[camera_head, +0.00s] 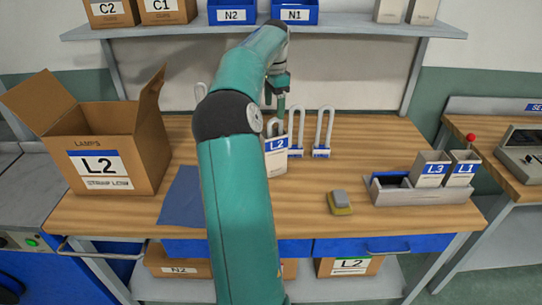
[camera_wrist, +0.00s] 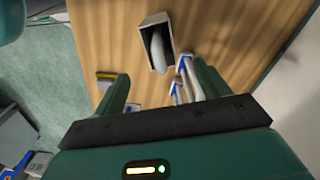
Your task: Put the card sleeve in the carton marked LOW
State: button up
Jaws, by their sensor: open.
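A white card sleeve marked L2 (camera_head: 275,168) stands upright on the wooden bench. A white bent lamp tube shows in its open top. The sleeve (camera_wrist: 152,19) also shows in the wrist view, ahead of the fingertips, with the tube inside. My gripper (camera_head: 275,100) is open and empty, pointing down just above the sleeve; its spread fingers (camera_wrist: 160,75) are apart from it. An open brown carton (camera_head: 110,140) stands at the left of the bench, flaps up. Its label reads LAMPS, L2, and a small line that seems to end in LOW. Its inside floor is hidden.
Two U-shaped lamps (camera_head: 323,133) stand upright just right of the sleeve. A grey rack (camera_head: 405,195) at right holds sleeves L3 and L1. A yellow-grey block (camera_head: 341,203) and a blue mat (camera_head: 182,200) lie near the front. A shelf (camera_head: 345,24) hangs above.

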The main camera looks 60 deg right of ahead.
aim_at(274, 125)
notch_tip(274, 125, down, 10)
jog(key=shift+a+f, duration=0.1)
jog(key=shift+f, duration=0.05)
dwell(0.3)
jog(key=c, duration=1.4)
